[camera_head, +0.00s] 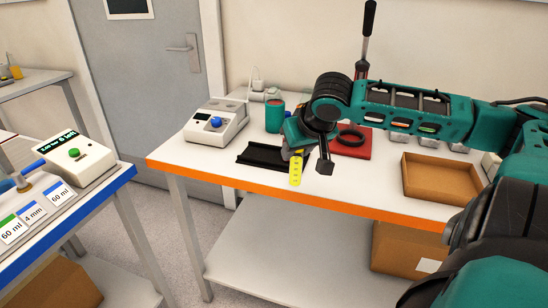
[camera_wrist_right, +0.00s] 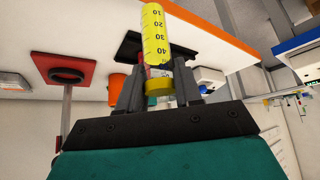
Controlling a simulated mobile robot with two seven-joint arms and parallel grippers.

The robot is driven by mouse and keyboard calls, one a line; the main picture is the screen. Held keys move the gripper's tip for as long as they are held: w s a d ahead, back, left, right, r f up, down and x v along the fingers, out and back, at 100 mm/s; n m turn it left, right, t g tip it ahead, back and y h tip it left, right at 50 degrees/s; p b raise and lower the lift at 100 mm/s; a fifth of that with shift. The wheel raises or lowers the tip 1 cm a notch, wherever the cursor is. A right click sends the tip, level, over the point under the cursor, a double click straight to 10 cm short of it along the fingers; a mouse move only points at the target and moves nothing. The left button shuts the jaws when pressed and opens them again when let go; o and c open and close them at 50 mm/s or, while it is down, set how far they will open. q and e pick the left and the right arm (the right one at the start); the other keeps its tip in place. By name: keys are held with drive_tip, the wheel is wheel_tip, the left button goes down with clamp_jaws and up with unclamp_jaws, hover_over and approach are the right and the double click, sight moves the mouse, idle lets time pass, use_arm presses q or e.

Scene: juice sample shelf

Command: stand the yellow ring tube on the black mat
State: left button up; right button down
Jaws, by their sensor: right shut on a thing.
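The yellow tube (camera_head: 296,171) has dark graduation marks and is roughly upright, slightly tilted, in the head view. My right gripper (camera_head: 306,158) is shut on it. In the right wrist view the tube (camera_wrist_right: 154,35) shows numbers along its side and a yellow band at its near end, between my two fingers (camera_wrist_right: 161,80). The black mat (camera_head: 260,154) lies on the orange-edged table, just left of and behind the tube. The mat (camera_wrist_right: 128,48) also shows behind the tube in the right wrist view. Whether the tube touches anything below is unclear. My left gripper is out of view.
A white device with a blue knob (camera_head: 216,122) stands left of the mat. A green cup (camera_head: 275,116) stands behind it. A red pad (camera_head: 356,149) with a black ring lies to the right, partly behind my arm. A brown tray (camera_head: 440,178) stands farther right.

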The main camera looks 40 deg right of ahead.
sight(301, 163)
drive_tip(key=shift+s+f, duration=0.4)
drive_tip(key=shift+f, duration=0.2)
drive_tip(key=shift+s+f, duration=0.35)
drive_tip(key=shift+f, duration=0.25)
drive_tip(key=shift+a+f, duration=0.15)
drive_tip(key=shift+f, duration=0.05)
